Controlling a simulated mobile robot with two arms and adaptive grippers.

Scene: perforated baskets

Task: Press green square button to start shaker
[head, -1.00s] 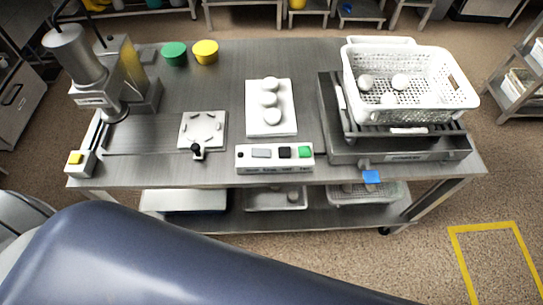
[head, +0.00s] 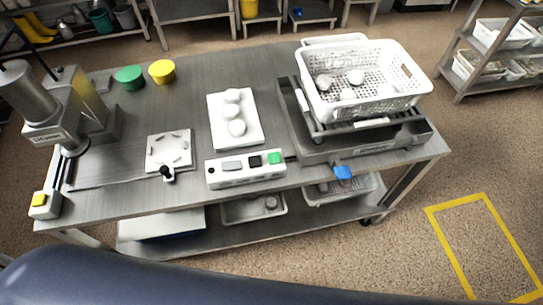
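The green square button (head: 274,158) is at the right end of the white control box (head: 246,179), on the front edge of the metal table. A black square button (head: 254,161) and a grey button (head: 232,165) sit to its left on the same box. The shaker (head: 391,138) is at the table's right, a grey low unit with a white perforated basket (head: 405,103) on top holding a few white round pieces. Neither gripper is in view.
Yellow floor tape (head: 462,202) marks clear floor at the right.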

